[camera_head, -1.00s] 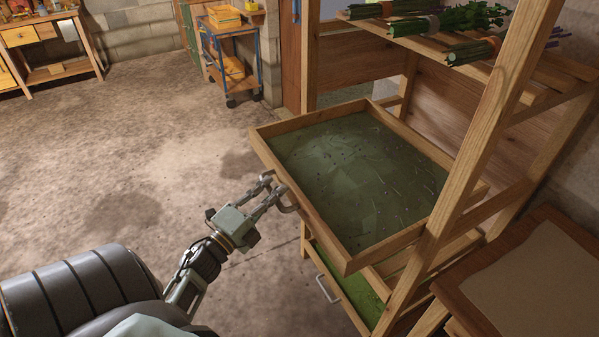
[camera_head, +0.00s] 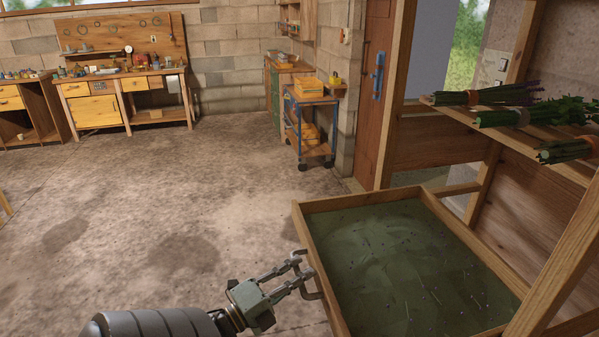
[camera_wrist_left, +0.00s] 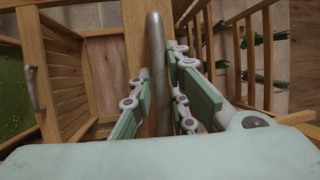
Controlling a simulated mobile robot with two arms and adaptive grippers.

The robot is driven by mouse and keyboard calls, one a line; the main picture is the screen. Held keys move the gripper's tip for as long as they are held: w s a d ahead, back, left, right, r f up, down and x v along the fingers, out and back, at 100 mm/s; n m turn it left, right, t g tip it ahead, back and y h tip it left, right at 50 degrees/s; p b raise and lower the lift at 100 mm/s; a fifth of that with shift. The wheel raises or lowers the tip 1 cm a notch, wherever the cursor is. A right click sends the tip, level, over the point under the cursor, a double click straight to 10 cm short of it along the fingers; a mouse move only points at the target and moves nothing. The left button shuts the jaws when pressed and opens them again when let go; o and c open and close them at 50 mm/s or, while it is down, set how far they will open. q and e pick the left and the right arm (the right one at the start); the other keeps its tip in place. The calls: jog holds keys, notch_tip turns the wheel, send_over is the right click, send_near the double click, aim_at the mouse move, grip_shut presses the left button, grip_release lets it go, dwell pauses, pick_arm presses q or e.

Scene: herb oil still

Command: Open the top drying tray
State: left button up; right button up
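The top drying tray (camera_head: 318,267) is a shallow wooden frame with a dark green, speckled bed. It sticks out of the wooden rack (camera_head: 563,262) towards the left. Its metal handle (camera_head: 316,294) is on the front board. My left gripper (camera_head: 301,272) is at this handle. In the left wrist view the handle bar (camera_wrist_left: 156,70) runs between the two fingers (camera_wrist_left: 158,115), with the pads close on both sides, so the gripper appears shut on it. A lower tray (camera_wrist_left: 12,90) with a green bed and its own handle shows at the left there. My right gripper is out of view.
Herb bundles (camera_head: 503,117) lie on the rack's upper shelf. A blue-framed cart (camera_head: 310,130) and a wooden door (camera_head: 372,90) stand behind. A workbench (camera_head: 128,90) is along the back wall. The concrete floor (camera_head: 150,190) left of the tray is clear.

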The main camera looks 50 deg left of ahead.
pick_arm(q)
jog(key=o, duration=0.4)
jog(key=shift+c, duration=0.2)
jog(key=shift+s, duration=0.1)
jog(key=s+f, duration=0.2)
jog(key=s, duration=0.9)
jog(key=shift+s, duration=0.35)
